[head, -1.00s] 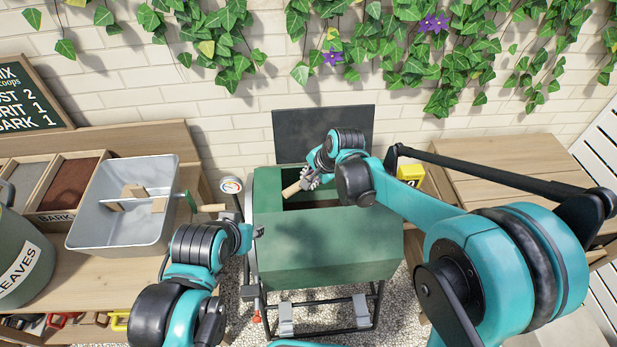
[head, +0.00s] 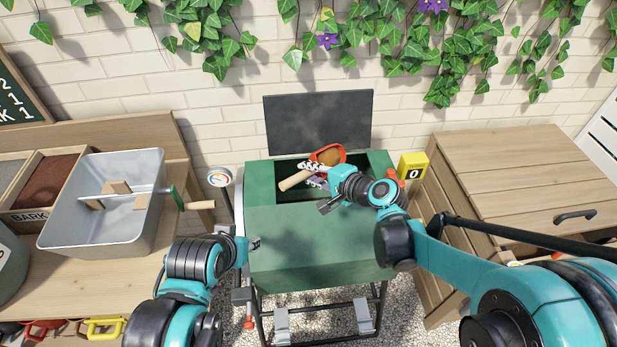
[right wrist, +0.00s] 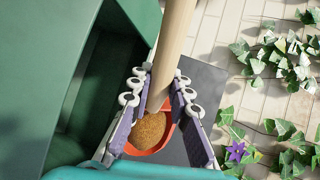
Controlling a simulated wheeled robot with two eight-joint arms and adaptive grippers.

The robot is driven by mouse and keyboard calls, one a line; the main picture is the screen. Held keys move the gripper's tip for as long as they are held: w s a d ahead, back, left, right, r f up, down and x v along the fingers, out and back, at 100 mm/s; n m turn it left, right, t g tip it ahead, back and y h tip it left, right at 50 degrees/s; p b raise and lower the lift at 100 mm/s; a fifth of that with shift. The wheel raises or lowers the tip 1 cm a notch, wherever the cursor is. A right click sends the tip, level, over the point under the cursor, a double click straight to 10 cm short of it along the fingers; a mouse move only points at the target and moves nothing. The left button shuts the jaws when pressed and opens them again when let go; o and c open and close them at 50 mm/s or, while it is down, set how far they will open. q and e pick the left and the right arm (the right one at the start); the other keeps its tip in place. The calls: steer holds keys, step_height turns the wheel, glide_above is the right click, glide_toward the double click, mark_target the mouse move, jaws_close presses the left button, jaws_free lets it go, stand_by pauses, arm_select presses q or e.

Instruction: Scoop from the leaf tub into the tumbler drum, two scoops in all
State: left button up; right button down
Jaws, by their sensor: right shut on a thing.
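The green tumbler drum (head: 318,240) stands in the middle with its dark lid (head: 318,122) raised and its top opening uncovered. My right gripper (head: 316,174) is shut on the wooden handle (head: 294,180) of a scoop, over the opening. The scoop's orange-red bowl (head: 322,152) holds a heap of brown material, also seen in the right wrist view (right wrist: 152,132). The green leaf tub (head: 12,262) is cut off at the left edge, and its inside is not visible. My left gripper (head: 250,243) is beside the drum's left side; its jaw opening is unclear.
A yellow counter (head: 413,166) right of the drum reads 0. A dial gauge (head: 219,177) is at the drum's left. A wooden cabinet (head: 520,180) stands right.

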steer(key=shift+s+d+f+t+y+b, duration=0.1)
steer(key=shift+f+t+y+b, duration=0.4)
steer(key=shift+b, duration=1.05)
steer(key=shift+f+t+y+b, duration=0.1)
steer(key=shift+t+y+b, duration=0.65)
steer(key=shift+b, duration=0.8)
steer(key=shift+m+t, duration=0.3)
steer(key=shift+t, duration=0.05)
steer(key=shift+s+t, duration=0.1)
steer(key=shift+t, duration=0.2)
steer(key=shift+t+y, duration=0.45)
steer(key=shift+t, duration=0.05)
steer(key=shift+f, duration=0.1)
steer(key=shift+d, duration=0.1)
